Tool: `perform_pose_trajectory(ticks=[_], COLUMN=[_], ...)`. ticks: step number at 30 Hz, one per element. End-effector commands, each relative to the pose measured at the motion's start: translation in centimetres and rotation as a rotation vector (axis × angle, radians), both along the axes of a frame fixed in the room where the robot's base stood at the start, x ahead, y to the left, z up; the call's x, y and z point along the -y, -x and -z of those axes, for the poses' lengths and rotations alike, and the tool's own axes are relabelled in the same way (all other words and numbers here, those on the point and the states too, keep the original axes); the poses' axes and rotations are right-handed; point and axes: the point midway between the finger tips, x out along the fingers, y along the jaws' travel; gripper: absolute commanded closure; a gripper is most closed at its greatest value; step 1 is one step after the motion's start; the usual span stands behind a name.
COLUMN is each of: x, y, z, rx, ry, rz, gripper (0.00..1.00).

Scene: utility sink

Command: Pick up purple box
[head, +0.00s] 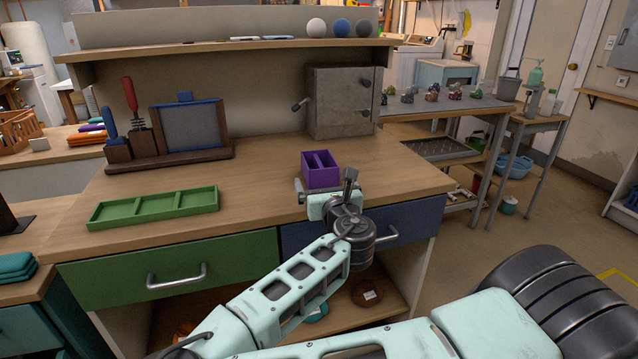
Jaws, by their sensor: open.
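The purple box (321,170) stands upright on the wooden desk top (255,185), right of the middle. It is small and open at the top, with a divider inside. My gripper (325,190) is just in front of the box, at the desk's front edge. Its jaws are open, with one finger at the box's left front and the other at its right front. The box's lower front is partly hidden by my gripper. I cannot tell whether the fingers touch it.
A green divided tray (154,207) lies left on the desk. A tool holder with a framed panel (190,124) and a grey metal cabinet (340,101) stand behind. A shelf (230,46) overhangs the back. The desk's right end is clear.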

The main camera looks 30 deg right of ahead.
Motion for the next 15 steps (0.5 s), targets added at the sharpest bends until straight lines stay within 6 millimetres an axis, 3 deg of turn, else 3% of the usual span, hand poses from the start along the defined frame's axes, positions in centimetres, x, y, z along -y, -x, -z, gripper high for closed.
perform_pose_trajectory(ticks=[1, 15], x=[0.1, 1.3], y=[-0.1, -0.7], z=[0.7, 0.5], rx=[0.003, 0.006], ry=[-0.003, -0.001], rz=[0.001, 0.012], gripper=[0.02, 0.02])
